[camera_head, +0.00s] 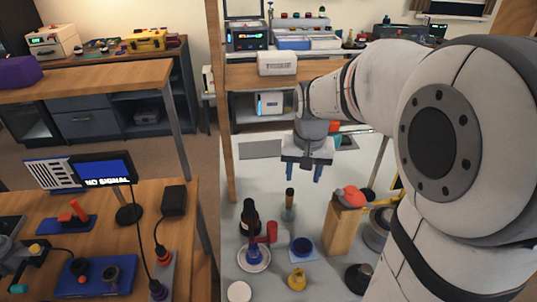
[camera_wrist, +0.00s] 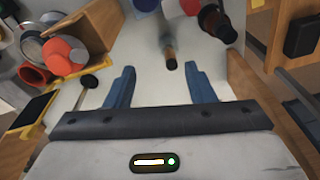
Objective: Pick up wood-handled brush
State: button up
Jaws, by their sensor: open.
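A slim upright item with a brown, wood-like handle (camera_head: 290,197) and a greyish lower part stands on the pale table; it looks like the wood-handled brush. It also shows in the wrist view (camera_wrist: 170,57), beyond the fingertips and slightly right of the middle between them. My gripper (camera_head: 303,174) points downward above the table, behind the brush as seen from the head camera. In the wrist view its two blue fingers (camera_wrist: 160,76) are spread wide with nothing between them. The brush's lower end is blurred in the wrist view.
A dark bottle (camera_head: 250,216) stands left of the brush. A wooden block (camera_head: 341,232) with a red-orange item (camera_head: 352,197) stands to the right. Bare tabletop surrounds the brush's far side.

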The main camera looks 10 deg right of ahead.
jog(key=m+g+b, duration=0.1)
jog(key=m+b, duration=0.1)
jog(key=b, duration=0.1)
send_near(290, 191)
jog(key=f, duration=0.5)
jog(key=shift+d, duration=0.3)
jog(key=f, duration=0.7)
jog(key=shift+w+a+f+p, duration=0.2)
jog(key=shift+a+f+p, duration=0.05)
jog(key=shift+f+p, duration=0.1)
jog(key=shift+c, duration=0.2)
grip_shut()
